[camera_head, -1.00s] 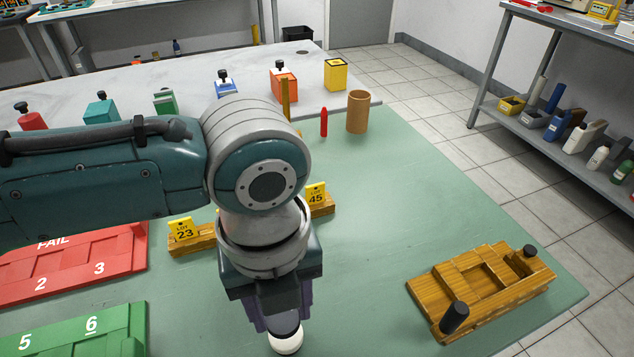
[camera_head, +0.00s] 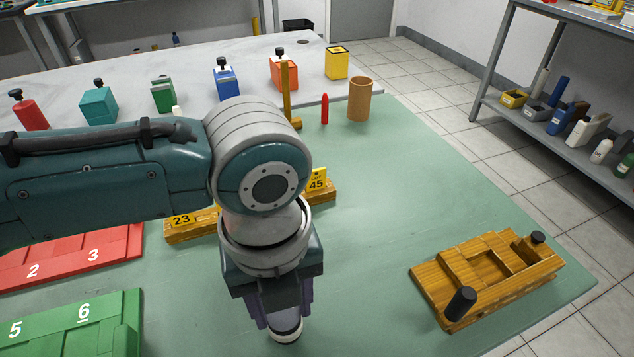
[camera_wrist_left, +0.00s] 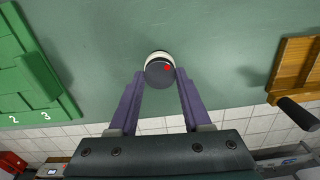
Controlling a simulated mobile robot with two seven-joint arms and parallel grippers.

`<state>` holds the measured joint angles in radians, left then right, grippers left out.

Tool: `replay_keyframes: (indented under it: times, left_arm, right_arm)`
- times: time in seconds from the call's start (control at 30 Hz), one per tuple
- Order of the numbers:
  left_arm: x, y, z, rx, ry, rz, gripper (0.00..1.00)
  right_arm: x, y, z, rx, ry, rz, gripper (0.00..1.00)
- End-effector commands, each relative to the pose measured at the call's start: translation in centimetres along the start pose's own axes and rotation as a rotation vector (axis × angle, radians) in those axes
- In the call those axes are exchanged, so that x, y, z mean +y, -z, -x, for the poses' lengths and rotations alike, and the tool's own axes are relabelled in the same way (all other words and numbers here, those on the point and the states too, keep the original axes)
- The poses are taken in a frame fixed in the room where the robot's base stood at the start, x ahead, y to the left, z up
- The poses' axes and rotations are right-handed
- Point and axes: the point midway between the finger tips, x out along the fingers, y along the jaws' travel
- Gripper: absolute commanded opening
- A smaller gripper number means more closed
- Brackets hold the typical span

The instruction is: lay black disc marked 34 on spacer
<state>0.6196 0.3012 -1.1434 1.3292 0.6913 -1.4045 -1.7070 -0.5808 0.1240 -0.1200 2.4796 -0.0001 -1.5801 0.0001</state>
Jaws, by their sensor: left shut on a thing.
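My left gripper (camera_head: 284,322) is over the front middle of the green mat, pointing down. In the left wrist view its two purple fingers (camera_wrist_left: 159,76) are shut on a black disc (camera_wrist_left: 157,74) with a small red dot near its rim. A white round piece (camera_wrist_left: 157,55), apparently the spacer, shows as a pale rim beyond the disc. It also shows below the fingertips in the head view (camera_head: 286,337). The disc overlaps it in the picture; I cannot tell whether they touch. No number is readable on the disc. My right gripper is not in view.
A wooden fixture (camera_head: 450,276) with black knobs stands at the right. A red tray (camera_head: 70,258) and a green tray (camera_head: 75,325) lie at the left. A wooden rack (camera_head: 190,229) with yellow lot tags is behind my wrist.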

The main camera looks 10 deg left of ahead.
Motion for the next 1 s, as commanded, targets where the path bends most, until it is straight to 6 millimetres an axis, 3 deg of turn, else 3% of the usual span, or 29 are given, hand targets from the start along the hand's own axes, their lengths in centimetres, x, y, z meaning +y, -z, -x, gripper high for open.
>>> replay_keyframes:
  times: [0.57, 0.6, 0.87, 1.0]
  left_arm:
    - [-0.02, 0.00, -0.41, 0.000, 0.001, 0.000, 0.00]
    - [-0.02, 0.00, -0.39, 0.000, 0.001, 0.000, 0.52]
    - [-0.01, 0.00, -0.39, 0.000, 0.000, 0.000, 0.81]
    - [-0.01, 0.00, -0.39, 0.000, 0.000, 0.000, 0.83]
  right_arm:
    - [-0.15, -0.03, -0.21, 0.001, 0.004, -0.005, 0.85]
    - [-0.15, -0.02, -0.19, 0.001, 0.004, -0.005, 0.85]
    - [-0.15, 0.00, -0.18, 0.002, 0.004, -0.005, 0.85]
    - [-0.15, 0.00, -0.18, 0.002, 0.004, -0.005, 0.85]
